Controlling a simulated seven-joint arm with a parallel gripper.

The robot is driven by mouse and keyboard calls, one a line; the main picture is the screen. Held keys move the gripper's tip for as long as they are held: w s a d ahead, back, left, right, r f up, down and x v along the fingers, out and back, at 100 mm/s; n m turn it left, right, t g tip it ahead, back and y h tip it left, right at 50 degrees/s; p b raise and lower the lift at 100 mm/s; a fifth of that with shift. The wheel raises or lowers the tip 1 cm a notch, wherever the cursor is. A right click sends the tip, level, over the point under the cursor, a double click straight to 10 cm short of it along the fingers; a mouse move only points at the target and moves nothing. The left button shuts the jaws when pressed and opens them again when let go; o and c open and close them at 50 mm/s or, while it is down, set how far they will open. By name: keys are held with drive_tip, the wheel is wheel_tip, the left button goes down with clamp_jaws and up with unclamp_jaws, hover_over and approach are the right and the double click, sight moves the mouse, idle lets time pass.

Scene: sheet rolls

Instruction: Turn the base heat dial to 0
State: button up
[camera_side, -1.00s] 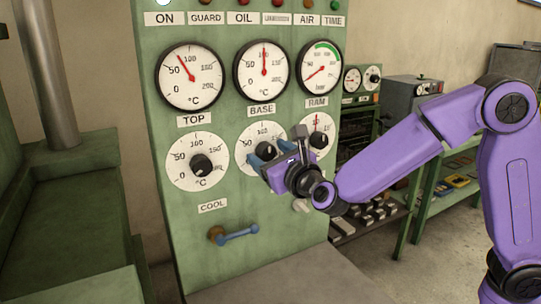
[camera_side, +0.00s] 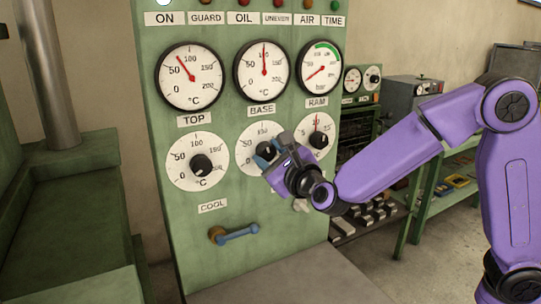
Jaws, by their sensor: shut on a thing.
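The base heat dial is a black knob (camera_side: 265,149) on a round white scale plate (camera_side: 246,140), below the BASE label (camera_side: 262,110) on the green panel. My gripper (camera_side: 268,157) is at this knob, shut on it, with its blue-grey fingers on either side. The purple wrist hides the lower right of the scale. I cannot read the knob's pointer. The base gauge (camera_side: 262,68) above has its red needle pointing straight up, near 100.
A blue-handled lever (camera_side: 238,234) sticks out below. A grey table (camera_side: 285,285) lies under the panel.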

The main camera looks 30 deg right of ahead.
drive_tip(key=n, duration=0.4)
drive_tip(key=shift+n, duration=0.4)
drive_tip(key=n, duration=1)
drive_tip(key=shift+n, duration=0.4)
drive_tip(key=n, duration=0.4)
drive_tip(key=shift+n, duration=0.3)
drive_tip(key=o, duration=1.1)
drive_tip(key=shift+c, duration=0.2)
drive_tip(key=shift+s, duration=0.1)
